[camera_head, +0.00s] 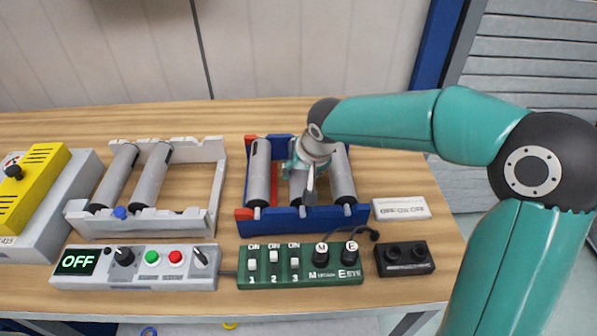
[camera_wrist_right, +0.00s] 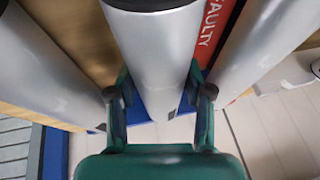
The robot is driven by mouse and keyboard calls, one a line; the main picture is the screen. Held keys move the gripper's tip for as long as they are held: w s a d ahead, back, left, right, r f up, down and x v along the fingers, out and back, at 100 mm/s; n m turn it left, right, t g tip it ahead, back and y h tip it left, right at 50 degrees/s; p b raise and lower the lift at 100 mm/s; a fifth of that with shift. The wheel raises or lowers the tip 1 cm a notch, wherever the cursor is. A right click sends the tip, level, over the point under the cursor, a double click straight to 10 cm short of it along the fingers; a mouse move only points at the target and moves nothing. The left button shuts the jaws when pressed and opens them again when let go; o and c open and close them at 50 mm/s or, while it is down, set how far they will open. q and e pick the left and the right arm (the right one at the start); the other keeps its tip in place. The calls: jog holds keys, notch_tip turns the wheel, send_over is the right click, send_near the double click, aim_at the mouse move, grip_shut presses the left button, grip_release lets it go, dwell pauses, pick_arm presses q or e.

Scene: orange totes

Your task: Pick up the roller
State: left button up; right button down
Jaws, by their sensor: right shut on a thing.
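A blue rack (camera_head: 290,224) with red parts stands on the table and holds grey rollers side by side: a left roller (camera_head: 260,172), a middle roller (camera_head: 298,188) and a right roller (camera_head: 342,176). My right gripper (camera_head: 305,168) is over the middle roller and hides part of it. In the right wrist view the middle roller (camera_wrist_right: 155,60) runs between the two green fingers of my right gripper (camera_wrist_right: 160,98), which is shut on it. I cannot tell whether this roller is lifted off its supports. My left gripper is not in view.
A grey rack (camera_head: 190,222) with two rollers stands to the left. A control box (camera_head: 135,268) reading OFF and a green switch box (camera_head: 300,268) lie in front. A black box (camera_head: 404,258) and a white label block (camera_head: 401,208) are at the right. A red FAULTY strip (camera_wrist_right: 212,35) lies beside the middle roller.

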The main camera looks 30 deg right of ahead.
notch_tip(320, 180, up, 20)
jog(key=p, duration=0.2)
dwell(0.5)
dwell(0.6)
